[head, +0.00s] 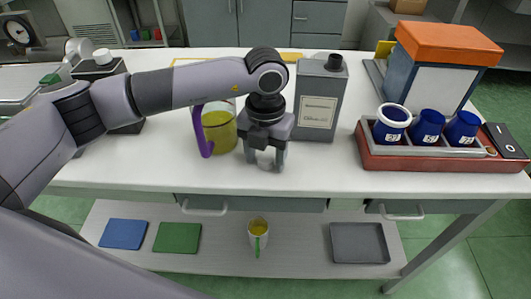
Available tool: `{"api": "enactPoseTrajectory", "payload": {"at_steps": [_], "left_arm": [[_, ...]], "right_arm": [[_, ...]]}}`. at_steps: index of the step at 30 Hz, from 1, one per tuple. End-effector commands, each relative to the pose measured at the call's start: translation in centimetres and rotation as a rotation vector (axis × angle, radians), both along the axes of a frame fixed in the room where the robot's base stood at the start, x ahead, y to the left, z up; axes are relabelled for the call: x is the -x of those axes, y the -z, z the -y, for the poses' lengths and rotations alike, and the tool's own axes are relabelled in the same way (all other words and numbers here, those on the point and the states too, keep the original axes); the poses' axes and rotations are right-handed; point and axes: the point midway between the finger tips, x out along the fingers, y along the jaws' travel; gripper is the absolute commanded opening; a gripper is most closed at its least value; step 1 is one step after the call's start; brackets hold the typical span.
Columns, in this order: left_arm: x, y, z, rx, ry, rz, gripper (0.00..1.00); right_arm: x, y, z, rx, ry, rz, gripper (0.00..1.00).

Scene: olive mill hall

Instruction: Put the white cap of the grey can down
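The grey can (316,105) stands upright on the white bench, with a paper label on its front. Its dark neck (334,62) shows at the top right with no white cap on it. My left gripper (265,162) points down just left of the can, low over the bench. Its fingers are close together around a small pale thing, which looks like the white cap (267,161). The fingers hide most of it, and I cannot tell whether it touches the bench. My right gripper is not in view.
A jug of yellow-green oil (219,132) with a purple handle stands close left of the gripper. A red tray (430,160) with several blue cups stands right, before an orange-topped box (440,70). The front bench strip is clear. A lower shelf (300,240) holds mats and a cup.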

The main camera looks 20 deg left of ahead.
Motion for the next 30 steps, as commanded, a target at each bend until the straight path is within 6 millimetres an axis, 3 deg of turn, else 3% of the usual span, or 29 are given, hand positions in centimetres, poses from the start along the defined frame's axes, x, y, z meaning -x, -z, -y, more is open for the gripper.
{"api": "enactPoseTrajectory", "payload": {"at_steps": [8, 21, 30], "left_arm": [[0.0, -0.7, 0.0, 0.0, 0.0, 0.001, 0.58], [-0.1, -9.5, 0.0, 0.0, 0.0, 0.004, 0.58], [0.0, -12.3, 0.0, 0.0, 0.0, 0.0, 0.58]], "right_arm": [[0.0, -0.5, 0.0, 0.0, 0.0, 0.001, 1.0], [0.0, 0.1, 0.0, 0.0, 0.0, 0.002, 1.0], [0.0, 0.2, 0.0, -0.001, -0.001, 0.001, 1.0]]}}
